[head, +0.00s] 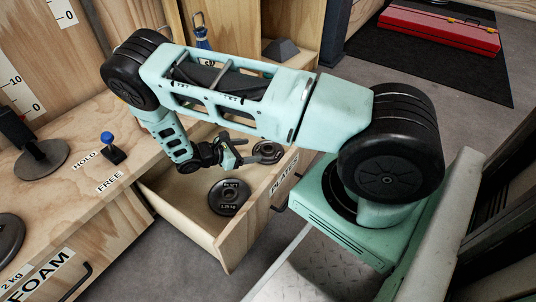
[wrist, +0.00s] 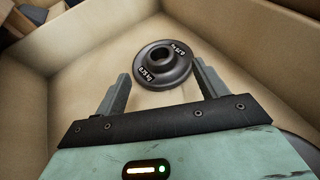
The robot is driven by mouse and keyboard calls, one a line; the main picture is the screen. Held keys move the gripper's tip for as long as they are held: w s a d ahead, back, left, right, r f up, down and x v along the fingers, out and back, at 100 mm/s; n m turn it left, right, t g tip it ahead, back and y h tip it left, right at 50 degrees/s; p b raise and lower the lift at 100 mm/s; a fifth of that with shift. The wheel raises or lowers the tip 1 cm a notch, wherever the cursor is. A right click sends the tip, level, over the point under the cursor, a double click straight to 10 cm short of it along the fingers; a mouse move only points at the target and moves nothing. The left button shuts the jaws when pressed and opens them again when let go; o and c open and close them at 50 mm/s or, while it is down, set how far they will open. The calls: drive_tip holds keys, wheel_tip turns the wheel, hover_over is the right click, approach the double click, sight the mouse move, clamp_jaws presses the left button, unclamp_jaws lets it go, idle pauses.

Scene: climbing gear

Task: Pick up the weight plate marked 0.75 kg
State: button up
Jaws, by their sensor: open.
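A small dark round weight plate (wrist: 163,68) with a raised hub and centre hole lies flat on the drawer floor in the wrist view. Its small labels seem to read 0.75 kg. In the head view this plate (head: 268,152) lies toward the drawer's far end, partly behind my gripper. My gripper (head: 236,152) is open and empty over the drawer. In the wrist view the plate shows ahead of and between the two fingertips, with no clear contact. A larger dark plate (head: 230,197), apparently marked 1.25 kg, lies nearer the drawer's front in the head view.
The open wooden drawer (head: 180,212) labelled PLATES has walls around both plates. A bench (head: 75,215) at left carries a blue-knobbed lever (head: 112,148) between HOLD and FREE labels, and a dark stand (head: 40,158). A red case (head: 440,30) lies on a black mat at back right.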

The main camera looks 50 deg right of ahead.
sight(272, 147)
drive_tip(key=b+x, duration=0.2)
drive_tip(key=x, duration=0.1)
drive_tip(key=b+x, duration=0.2)
drive_tip(key=x, duration=0.1)
drive_tip(key=shift+d+f+b, duration=0.2)
drive_tip(key=shift+f+b, duration=0.15)
drive_tip(key=shift+f, duration=0.15)
drive_tip(key=shift+s+d, duration=0.1)
drive_tip(key=shift+d, duration=0.15)
drive_tip(key=shift+r, duration=0.1)
drive_tip(key=c, duration=1.5)
clamp_jaws()
